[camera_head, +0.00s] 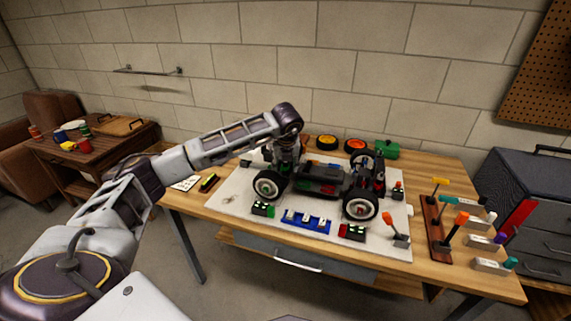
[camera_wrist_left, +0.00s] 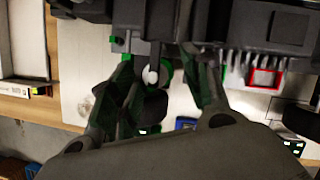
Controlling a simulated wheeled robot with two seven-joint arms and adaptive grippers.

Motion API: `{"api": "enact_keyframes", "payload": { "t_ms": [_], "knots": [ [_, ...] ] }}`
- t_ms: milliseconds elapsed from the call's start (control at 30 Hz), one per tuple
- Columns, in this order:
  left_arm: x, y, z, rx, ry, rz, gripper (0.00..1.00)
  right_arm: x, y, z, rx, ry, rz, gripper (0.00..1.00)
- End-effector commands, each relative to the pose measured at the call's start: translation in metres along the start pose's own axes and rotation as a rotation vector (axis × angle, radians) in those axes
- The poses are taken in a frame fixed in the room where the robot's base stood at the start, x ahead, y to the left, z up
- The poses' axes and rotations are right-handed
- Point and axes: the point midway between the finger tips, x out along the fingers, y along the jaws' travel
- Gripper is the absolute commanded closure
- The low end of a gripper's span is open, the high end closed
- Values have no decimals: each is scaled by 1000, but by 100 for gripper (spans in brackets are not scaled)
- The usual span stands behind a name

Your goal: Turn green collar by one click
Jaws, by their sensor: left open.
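The RC racecar (camera_head: 322,178) stands on a light mat, a dark chassis with large black tyres. My left gripper (camera_head: 287,168) points down over its left end, mostly hidden by my arm. In the left wrist view, my left gripper (camera_wrist_left: 172,82) is open, with its two fingers on either side of a small shaft with a white rounded tip (camera_wrist_left: 152,76). A small green part (camera_wrist_left: 166,72) shows beside that shaft, between the fingers. I cannot tell whether it is the green collar, or whether the fingers touch it. My right gripper is not in view.
The light mat (camera_head: 228,201) covers the middle of the wooden workbench (camera_head: 186,206). A blue tray (camera_head: 306,224) lies in front of the car. Spare wheels (camera_head: 355,146) lie behind it. A tool rack (camera_head: 436,224) with orange-handled drivers stands to the right.

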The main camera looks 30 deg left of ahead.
Motion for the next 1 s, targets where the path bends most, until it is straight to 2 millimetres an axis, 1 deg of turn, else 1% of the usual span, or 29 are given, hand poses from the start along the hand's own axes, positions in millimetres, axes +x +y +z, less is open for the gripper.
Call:
{"api": "enact_keyframes", "payload": {
  "t_ms": [33,67,367,400,600,1000],
  "knots": [
    [0,0,0,0,0,0,54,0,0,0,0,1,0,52],
    [0,0,0,0,0,0,58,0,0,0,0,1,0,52],
    [0,0,0,0,0,-1,97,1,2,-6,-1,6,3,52],
    [0,0,0,0,0,-1,98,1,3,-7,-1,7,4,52],
    [0,0,0,0,0,0,98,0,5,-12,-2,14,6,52],
    [0,0,-1,1,1,0,98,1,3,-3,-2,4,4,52]
  ]
}}
